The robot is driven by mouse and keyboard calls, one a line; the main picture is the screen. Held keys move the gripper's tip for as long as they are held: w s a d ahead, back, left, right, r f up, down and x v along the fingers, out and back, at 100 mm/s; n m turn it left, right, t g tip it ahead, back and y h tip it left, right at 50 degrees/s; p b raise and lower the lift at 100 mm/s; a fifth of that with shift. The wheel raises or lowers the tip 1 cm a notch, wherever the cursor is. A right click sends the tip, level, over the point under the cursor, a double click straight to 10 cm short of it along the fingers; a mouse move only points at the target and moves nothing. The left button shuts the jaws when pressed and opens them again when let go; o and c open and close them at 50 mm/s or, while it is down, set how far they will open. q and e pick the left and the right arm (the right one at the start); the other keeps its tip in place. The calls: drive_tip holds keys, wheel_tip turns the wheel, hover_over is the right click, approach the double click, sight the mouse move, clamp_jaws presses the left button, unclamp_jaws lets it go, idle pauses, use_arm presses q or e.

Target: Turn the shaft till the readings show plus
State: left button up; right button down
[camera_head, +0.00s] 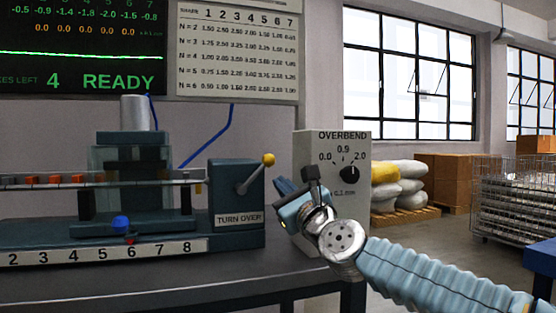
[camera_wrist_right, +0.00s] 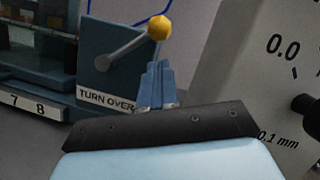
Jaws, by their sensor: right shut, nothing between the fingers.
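The shaft (camera_head: 90,183) lies level across the press at the left of the head view, its right end at the dark TURN OVER box (camera_head: 236,205). A lever with a yellow ball knob (camera_head: 268,159) leans up and right from that box. The screen (camera_head: 82,45) shows a top row of minus readings, a lower row of zeros and READY. My right gripper (camera_head: 281,185) is shut and empty, just right of the box. In the right wrist view the gripper (camera_wrist_right: 157,63) points toward the yellow knob (camera_wrist_right: 160,27), apparently just short of it. My left gripper is out of view.
The grey OVERBEND box (camera_head: 332,195) with its black dial (camera_head: 349,175) stands close behind my right gripper. A numbered strip (camera_head: 100,253) with a blue knob (camera_head: 121,223) above it runs along the front. The bench (camera_head: 235,262) in front of the TURN OVER box is bare.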

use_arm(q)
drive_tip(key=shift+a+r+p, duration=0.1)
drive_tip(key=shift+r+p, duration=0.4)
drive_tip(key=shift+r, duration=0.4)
use_arm(e)
drive_tip(key=shift+w+a+r, duration=0.15)
drive_tip(key=shift+a+r, duration=0.15)
drive_tip(key=shift+r, duration=0.25)
drive_tip(key=shift+w+a+r, duration=0.1)
drive_tip(key=shift+a+r, duration=0.2)
drive_tip(key=shift+r, duration=0.2)
